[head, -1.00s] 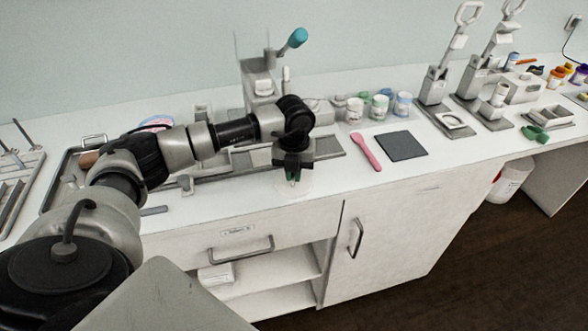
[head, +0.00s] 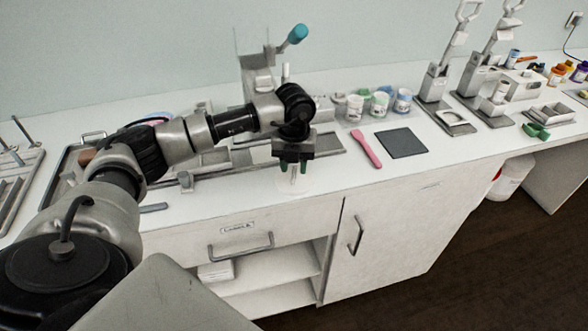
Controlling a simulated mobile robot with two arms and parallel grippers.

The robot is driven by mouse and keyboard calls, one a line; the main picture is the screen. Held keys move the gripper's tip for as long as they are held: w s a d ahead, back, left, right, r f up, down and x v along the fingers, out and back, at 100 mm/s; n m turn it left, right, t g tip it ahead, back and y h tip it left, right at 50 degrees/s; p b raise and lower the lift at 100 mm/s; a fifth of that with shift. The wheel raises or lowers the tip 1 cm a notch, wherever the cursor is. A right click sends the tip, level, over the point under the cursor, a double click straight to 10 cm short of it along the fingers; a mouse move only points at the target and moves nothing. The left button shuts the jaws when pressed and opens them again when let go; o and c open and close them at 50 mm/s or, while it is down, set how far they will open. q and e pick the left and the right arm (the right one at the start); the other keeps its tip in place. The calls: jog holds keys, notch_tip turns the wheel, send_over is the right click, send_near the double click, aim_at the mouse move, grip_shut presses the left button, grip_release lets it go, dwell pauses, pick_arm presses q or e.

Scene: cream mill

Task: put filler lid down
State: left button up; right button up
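The filler lid (head: 296,185) looks like a pale, nearly see-through round disc with a small upright knob. It lies flat on the white counter near the front edge, in the middle of the head view. My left gripper (head: 293,171) points down right over it. Whether a finger still touches the knob is too small to tell. My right gripper is not in view.
Behind my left gripper stands a machine with a teal-knobbed lever (head: 298,33) and a long metal tray (head: 237,163). To the right lie a pink spatula (head: 366,149) and a dark square mat (head: 401,144). Several small tubs stand behind them. The counter's front edge is close.

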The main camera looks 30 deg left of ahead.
aim_at(295, 171)
pick_arm(q)
notch_tip(295, 171, up, 10)
jog(key=b, duration=0.1)
jog(key=shift+b, duration=0.3)
dwell(0.3)
